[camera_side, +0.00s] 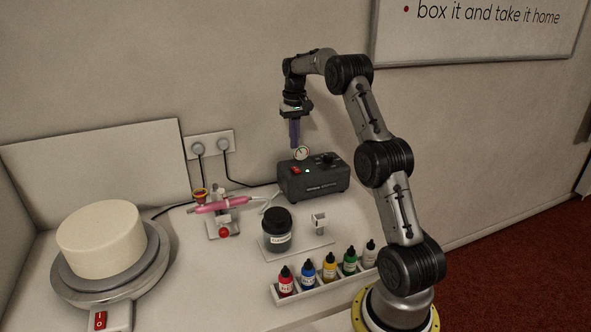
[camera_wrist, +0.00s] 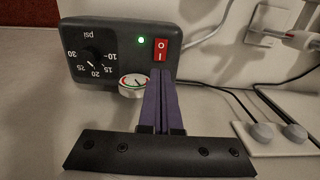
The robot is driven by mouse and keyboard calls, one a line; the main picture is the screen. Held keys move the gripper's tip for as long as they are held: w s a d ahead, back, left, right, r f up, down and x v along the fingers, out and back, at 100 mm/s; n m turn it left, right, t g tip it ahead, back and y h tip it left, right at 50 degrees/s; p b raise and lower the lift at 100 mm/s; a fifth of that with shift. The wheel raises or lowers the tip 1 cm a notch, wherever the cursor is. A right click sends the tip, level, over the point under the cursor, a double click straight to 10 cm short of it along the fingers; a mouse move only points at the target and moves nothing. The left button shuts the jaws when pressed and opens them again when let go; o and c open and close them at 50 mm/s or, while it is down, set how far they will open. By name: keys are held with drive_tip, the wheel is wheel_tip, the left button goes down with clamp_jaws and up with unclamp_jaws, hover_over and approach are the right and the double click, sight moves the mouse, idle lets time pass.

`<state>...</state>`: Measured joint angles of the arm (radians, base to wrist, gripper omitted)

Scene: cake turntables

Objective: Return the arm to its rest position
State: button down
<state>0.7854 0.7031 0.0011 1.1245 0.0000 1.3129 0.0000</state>
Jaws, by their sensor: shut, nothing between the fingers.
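My gripper (camera_side: 295,134) hangs fingers-down from the raised arm, above the left part of the dark compressor box (camera_side: 318,184). Its purple fingers are together with nothing between them. In the wrist view my gripper (camera_wrist: 161,75) points at the compressor (camera_wrist: 115,45), whose green light is lit beside a red switch (camera_wrist: 160,49) and a dial. A small round gauge (camera_wrist: 133,85) shows just left of the fingers. The fingertips look apart from the compressor in the side view, though the exact gap is hard to tell.
A white cake (camera_side: 102,240) stands on a turntable (camera_side: 150,262) at left. A pink airbrush (camera_side: 222,204) rests on a stand. A dark-lidded jar (camera_side: 278,230), a small clear cup (camera_side: 319,222) and a rack of colour bottles (camera_side: 312,292) stand in front of the compressor. Cables run to a wall outlet (camera_side: 211,143).

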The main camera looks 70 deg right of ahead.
drive_tip(key=w+a+r+n+t+h, duration=0.15)
drive_tip(key=w+a+r, duration=0.25)
drive_tip(key=a+r, duration=0.65)
drive_tip(key=s+a+r+n+t, duration=0.1)
drive_tip(key=s+a+r+n, duration=0.2)
drive_tip(key=a, duration=0.4)
drive_tip(key=s+a+r+t, duration=0.1)
drive_tip(key=s+a+r, duration=0.2)
drive_tip(key=a+r, duration=0.3)
drive_tip(key=s+a+f+n+t, duration=0.1)
drive_tip(key=s+a+n+t, duration=0.15)
drive_tip(key=s+a, duration=0.85)
drive_tip(key=s+a+f+n+y, duration=0.1)
drive_tip(key=s+a+f, duration=0.3)
drive_tip(key=s+f, duration=0.5)
wheel_tip(320, 180, down, 2)
drive_tip(key=shift+s+a+n, duration=0.15)
drive_tip(key=shift+s+n, duration=0.05)
drive_tip(key=shift+n, duration=0.3)
